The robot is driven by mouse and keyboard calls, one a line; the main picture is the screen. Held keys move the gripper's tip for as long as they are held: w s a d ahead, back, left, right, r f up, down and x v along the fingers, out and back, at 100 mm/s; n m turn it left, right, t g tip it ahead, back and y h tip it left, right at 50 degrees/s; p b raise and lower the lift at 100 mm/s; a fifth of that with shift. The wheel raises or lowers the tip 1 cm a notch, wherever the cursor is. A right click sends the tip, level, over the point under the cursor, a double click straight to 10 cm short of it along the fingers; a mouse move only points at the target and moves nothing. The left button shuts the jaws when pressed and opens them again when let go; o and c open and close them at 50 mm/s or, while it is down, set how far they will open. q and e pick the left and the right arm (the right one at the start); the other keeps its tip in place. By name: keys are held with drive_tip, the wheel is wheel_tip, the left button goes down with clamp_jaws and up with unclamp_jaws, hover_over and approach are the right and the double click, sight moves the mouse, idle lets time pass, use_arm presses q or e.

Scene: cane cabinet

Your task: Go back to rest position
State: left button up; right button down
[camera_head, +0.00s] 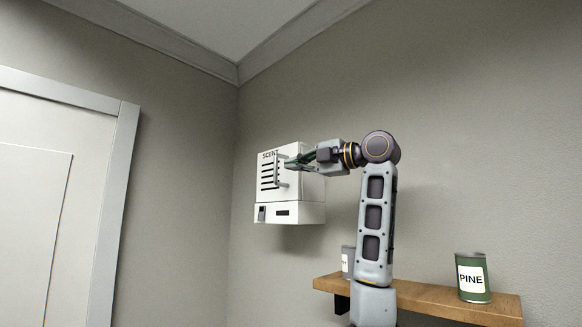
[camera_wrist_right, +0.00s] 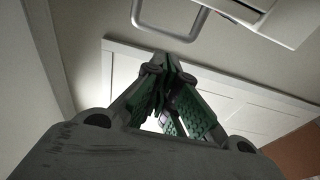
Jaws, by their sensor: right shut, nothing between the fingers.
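My right gripper (camera_head: 292,164) is raised at the front of a white wall-mounted box (camera_head: 290,212) marked "SCENT". The box has dark slots, a bar handle (camera_head: 277,170) and a small panel below. The gripper is shut and empty, with its tips close to the handle in the head view; I cannot tell there whether they touch. In the right wrist view the closed fingers (camera_wrist_right: 166,62) are in the middle, and a grey bar handle (camera_wrist_right: 170,28) shows beyond them, apart from the tips. My left gripper is not in view.
A wooden shelf (camera_head: 420,296) on the right wall holds a green can (camera_head: 472,278) labelled "PINE" and a grey can (camera_head: 347,262) partly behind my right arm. A white door (camera_head: 35,200) is at the left. The wall above the shelf is clear.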

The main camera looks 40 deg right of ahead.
drive_tip(key=shift+s+d, duration=0.2)
drive_tip(key=shift+w+a, duration=0.1)
drive_tip(key=shift+a, duration=0.05)
idle(0.3)
